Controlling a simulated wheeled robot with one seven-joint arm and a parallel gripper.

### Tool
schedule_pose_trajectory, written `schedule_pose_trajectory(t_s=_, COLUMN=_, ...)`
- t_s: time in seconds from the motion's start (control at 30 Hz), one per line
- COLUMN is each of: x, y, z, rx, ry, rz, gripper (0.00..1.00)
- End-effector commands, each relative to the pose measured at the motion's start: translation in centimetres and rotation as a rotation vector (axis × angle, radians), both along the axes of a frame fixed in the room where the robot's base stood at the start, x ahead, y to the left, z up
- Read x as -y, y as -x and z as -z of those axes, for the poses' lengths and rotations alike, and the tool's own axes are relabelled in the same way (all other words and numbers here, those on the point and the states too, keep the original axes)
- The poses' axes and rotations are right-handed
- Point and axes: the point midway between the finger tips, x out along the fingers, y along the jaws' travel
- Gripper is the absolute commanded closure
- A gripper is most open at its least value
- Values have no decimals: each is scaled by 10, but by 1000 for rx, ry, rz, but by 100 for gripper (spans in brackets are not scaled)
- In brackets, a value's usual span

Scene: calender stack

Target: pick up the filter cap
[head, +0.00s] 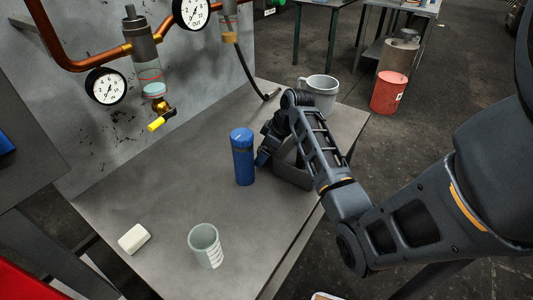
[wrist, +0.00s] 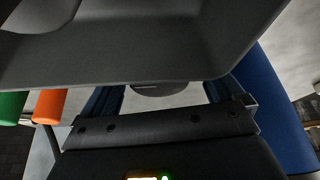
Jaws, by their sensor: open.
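No part is plainly marked as the filter cap. A grey rounded piece (wrist: 155,89) shows between my fingers in the wrist view, partly hidden by a dark grey wall; I cannot tell whether it is the cap. My gripper (head: 264,156) is low over the table beside a dark grey bin (head: 292,176), just right of a blue cylinder (head: 243,160). In the wrist view my gripper (wrist: 165,92) is open, with its two blue fingers apart. Nothing is seen clamped between them.
A grey mug (head: 320,94) stands behind my arm. A measuring cup (head: 205,246) and white block (head: 134,239) are at the table's near end. Gauges and copper pipes line the wall panel (head: 90,140). The table (head: 160,200) left of the blue cylinder is clear.

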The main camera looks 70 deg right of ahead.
Motion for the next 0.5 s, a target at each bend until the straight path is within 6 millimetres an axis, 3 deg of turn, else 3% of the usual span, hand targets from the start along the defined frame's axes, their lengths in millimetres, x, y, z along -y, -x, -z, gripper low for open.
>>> schedule_pose_trajectory(t_s=0.07, x=0, y=0, z=0, rx=0, ry=0, rz=0, gripper=6)
schedule_pose_trajectory(t_s=0.5, x=0, y=0, z=0, rx=0, ry=0, rz=0, gripper=49)
